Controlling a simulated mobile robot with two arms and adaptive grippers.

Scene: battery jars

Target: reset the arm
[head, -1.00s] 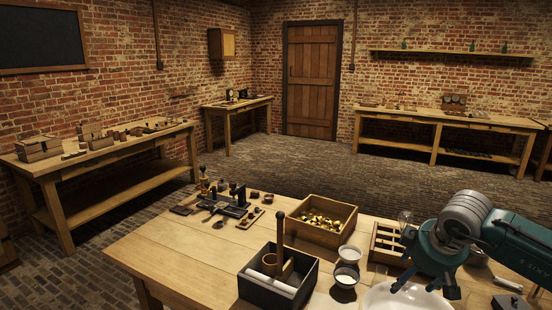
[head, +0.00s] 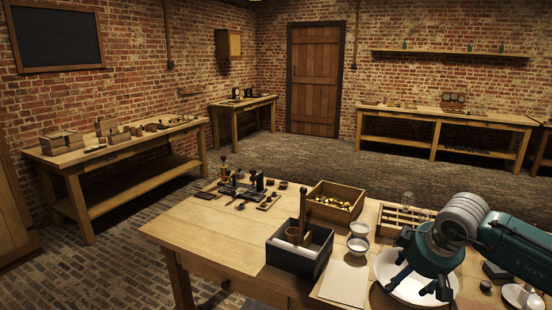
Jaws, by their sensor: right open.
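My right gripper (head: 416,285) comes in from the right on its teal arm. Its dark fingers are spread, pointing down and to the left, and nothing shows between them. It hangs over a white plate (head: 382,266) on the near right of the wooden table (head: 215,232), and it hides part of the plate. I cannot tell how high above the plate it is. My left gripper is out of view.
Behind are a wooden box (head: 319,200) of brass pieces and a divided rack (head: 391,229). Dark apparatus (head: 243,188) stands at the far left. The table's left front is clear.

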